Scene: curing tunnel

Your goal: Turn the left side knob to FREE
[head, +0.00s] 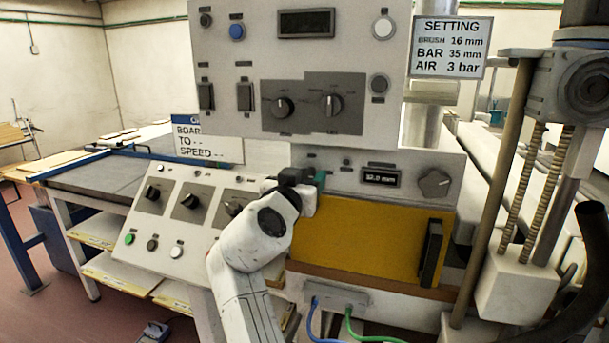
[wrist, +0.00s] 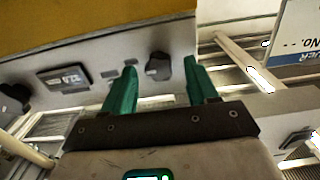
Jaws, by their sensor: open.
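My gripper (head: 316,180) is in front of the small panel below the big control box, at its left end. In the wrist view my gripper (wrist: 161,76) is open, with its two green fingers apart and nothing between them but the view beyond. A dark knob (wrist: 158,66) on the panel shows in the gap, beyond the fingertips; contact is not visible. It appears to be the left side knob; its setting is not readable. In the head view my gripper and arm hide it. The panel's display (head: 380,178) reads about 12.0 mm, and a grey knob (head: 434,183) is at its right.
The upper control box (head: 230,80) with two dark knobs overhangs my gripper. A yellow cover (head: 370,235) lies just below the panel. A sloped console (head: 180,225) with knobs and buttons is at the left. A setting sign (head: 450,48) hangs at the upper right.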

